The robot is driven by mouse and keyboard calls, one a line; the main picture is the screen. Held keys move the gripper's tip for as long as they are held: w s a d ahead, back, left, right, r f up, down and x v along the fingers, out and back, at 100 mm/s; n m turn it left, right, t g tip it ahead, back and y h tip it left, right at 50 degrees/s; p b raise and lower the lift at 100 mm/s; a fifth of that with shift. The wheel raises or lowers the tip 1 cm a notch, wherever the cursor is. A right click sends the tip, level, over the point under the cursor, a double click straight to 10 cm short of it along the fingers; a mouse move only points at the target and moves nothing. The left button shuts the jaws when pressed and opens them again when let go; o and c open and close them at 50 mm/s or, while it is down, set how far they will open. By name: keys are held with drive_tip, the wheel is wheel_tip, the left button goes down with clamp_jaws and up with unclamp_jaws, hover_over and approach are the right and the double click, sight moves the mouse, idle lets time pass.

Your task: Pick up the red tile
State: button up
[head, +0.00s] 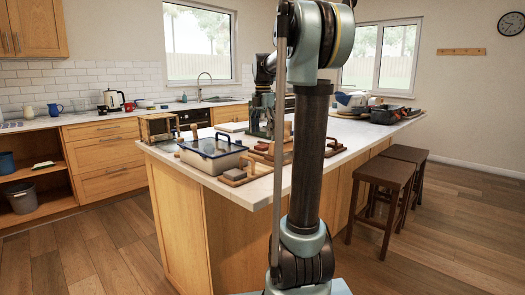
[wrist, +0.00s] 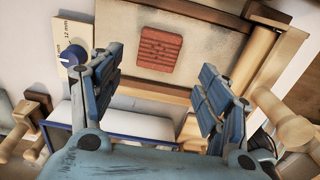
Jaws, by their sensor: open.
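The red tile (wrist: 161,48) is a small square with a grooved face. In the wrist view it lies on a beige, wood-framed board (wrist: 215,40), near the top middle. My gripper (wrist: 160,75) is open, with one blue finger on each side of the picture. The tile shows beyond the fingertips, roughly centred between them, and nothing is between the fingers. In the head view my gripper (head: 262,122) is over the island, partly hidden by my arm. I cannot pick out the tile surely there.
A plate marked 12 mm with a dark blue knob (wrist: 71,54) lies left of the board. Wooden rollers (wrist: 283,120) stand close to the right finger. Dark stools (head: 385,175) stand to the right.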

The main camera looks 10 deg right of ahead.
sight(262, 146)
drive_tip(key=shift+w+a+f, duration=0.1)
drive_tip(key=shift+w+f, duration=0.05)
drive_tip(key=shift+f, duration=2.9)
drive_tip(key=shift+c, duration=0.6)
drive_tip(key=c, duration=1.1)
